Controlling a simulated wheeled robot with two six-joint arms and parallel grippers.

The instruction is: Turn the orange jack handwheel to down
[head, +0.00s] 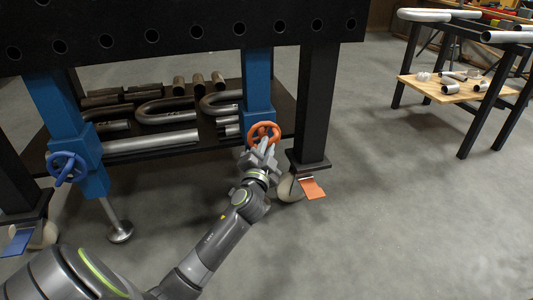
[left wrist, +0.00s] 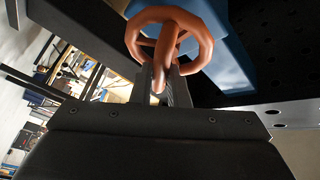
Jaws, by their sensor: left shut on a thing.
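The orange jack handwheel (head: 264,131) is on the front of the right blue jack column (head: 257,88), under the black perforated table. My left gripper (head: 262,152) reaches it from below and is shut on the lower part of the wheel, at its handle. In the left wrist view the orange handwheel (left wrist: 169,38) fills the top middle, with its handle between the fingers of my left gripper (left wrist: 165,88). The foot of this jack is hidden in the head view. My right gripper is not in view.
A blue handwheel (head: 67,167) is on the left jack column, whose foot (head: 120,232) is down by the floor. A caster with an orange pedal (head: 312,188) stands right of my gripper. Bent pipes (head: 165,115) lie on the lower shelf. The floor at right is clear.

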